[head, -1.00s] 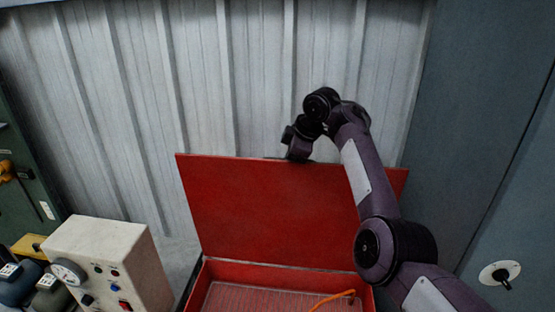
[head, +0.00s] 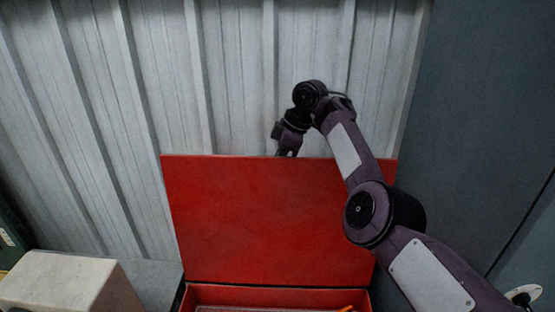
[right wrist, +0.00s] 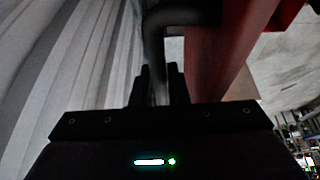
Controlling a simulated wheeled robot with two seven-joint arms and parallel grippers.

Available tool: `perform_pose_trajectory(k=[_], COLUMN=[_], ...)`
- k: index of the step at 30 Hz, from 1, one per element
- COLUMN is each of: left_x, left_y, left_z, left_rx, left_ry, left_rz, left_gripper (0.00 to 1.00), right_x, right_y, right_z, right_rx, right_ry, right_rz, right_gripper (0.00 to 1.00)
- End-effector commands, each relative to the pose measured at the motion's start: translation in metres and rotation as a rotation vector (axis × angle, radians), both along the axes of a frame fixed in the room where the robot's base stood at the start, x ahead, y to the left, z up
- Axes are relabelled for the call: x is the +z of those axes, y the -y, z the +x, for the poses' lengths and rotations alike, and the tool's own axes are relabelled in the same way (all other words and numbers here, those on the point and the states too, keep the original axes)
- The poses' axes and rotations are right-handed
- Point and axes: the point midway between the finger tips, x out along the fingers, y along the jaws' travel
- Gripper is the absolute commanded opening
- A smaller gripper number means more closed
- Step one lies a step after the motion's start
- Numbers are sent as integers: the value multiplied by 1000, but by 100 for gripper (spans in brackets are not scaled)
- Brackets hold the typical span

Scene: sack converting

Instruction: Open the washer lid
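The washer's red lid (head: 265,220) stands raised at the back of the red washer body (head: 250,295), its broad inner face towards me in the head view. My right gripper (head: 287,152) is at the lid's top edge, left of its middle, and its tips are partly hidden behind the lid. In the right wrist view the fingers (right wrist: 162,88) sit close on either side of a dark curved handle (right wrist: 180,17) beside the red lid (right wrist: 215,50). My left gripper is not in view.
A corrugated wall (head: 230,80) stands close behind the lid. A tall grey-blue cabinet (head: 480,120) is at the right, near my right arm. A pale control box (head: 70,283) stands at the lower left. An orange item shows at the washer's lower right.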

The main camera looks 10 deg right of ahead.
Motion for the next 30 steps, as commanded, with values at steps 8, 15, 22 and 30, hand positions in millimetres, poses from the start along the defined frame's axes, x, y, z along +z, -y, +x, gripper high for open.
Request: perform_pose_trajectory(k=[8, 15, 22, 30], left_x=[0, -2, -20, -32], left_y=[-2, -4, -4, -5], left_z=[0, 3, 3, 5], left_rx=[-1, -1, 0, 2], left_ry=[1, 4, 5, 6], left_rz=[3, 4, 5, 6], left_gripper=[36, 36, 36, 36], right_x=[-3, 1, 29, 63], right_y=[-1, 1, 14, 27], right_z=[-1, 0, -3, -7], right_rx=[2, 0, -1, 1], right_ry=[-6, -1, 0, -6], right_rz=[-1, -1, 0, -2], right_gripper=[35, 35, 35, 35])
